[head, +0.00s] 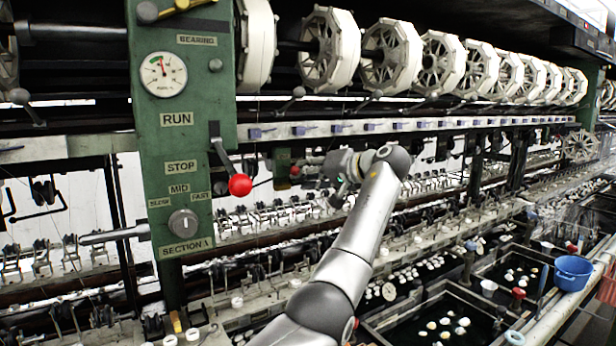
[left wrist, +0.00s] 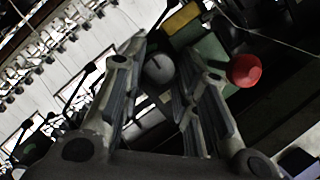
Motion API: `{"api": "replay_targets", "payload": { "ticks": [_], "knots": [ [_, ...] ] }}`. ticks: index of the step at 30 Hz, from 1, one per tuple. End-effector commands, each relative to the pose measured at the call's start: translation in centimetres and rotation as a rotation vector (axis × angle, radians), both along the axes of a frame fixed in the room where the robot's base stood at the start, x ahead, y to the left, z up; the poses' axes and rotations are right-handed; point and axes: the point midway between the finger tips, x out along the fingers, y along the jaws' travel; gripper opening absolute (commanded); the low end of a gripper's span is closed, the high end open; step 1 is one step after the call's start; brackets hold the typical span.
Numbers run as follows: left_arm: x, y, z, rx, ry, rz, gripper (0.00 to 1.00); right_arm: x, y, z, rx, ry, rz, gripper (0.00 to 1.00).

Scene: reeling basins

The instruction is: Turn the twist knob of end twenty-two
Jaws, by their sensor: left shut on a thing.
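My left gripper (head: 338,168) reaches into the machine behind the lever with the red ball. In the left wrist view its two fingers (left wrist: 158,85) stand on either side of a round grey twist knob (left wrist: 158,68) and are shut on it. The knob has a dark slot on its face. A green plate (left wrist: 210,52) and a yellow label (left wrist: 181,19) are beside it; no number can be read. In the head view the gripper hides this knob. My right gripper is not in view.
A green control post (head: 170,125) stands at left with a gauge, a larger grey knob (head: 183,223) and a red-ball lever (head: 240,185). A red ball (left wrist: 244,70) is close to the fingers in the wrist view. Basins and a blue bowl (head: 572,272) are at lower right.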

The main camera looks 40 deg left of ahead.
Motion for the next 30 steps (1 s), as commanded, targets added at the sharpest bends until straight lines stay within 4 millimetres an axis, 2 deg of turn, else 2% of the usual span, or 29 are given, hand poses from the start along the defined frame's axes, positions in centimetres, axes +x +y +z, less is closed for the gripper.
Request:
{"api": "replay_targets", "payload": {
  "ticks": [1,12,13,18,30],
  "knots": [
    [-0.01,-0.03,-0.5,-0.01,0.003,0.003,0.04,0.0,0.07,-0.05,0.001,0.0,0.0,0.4],
    [-0.01,-0.03,-0.57,-0.012,0.001,0.003,0.04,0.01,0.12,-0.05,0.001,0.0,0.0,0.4],
    [-0.01,-0.03,-0.57,-0.012,0.001,0.003,0.29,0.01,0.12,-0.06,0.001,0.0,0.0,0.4],
    [0.01,-0.02,-0.44,-0.009,-0.001,0.002,0.5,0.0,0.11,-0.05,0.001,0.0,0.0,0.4],
    [-0.01,0.0,-0.15,-0.004,-0.003,0.001,0.5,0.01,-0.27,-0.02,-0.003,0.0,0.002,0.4]
  ]
}}
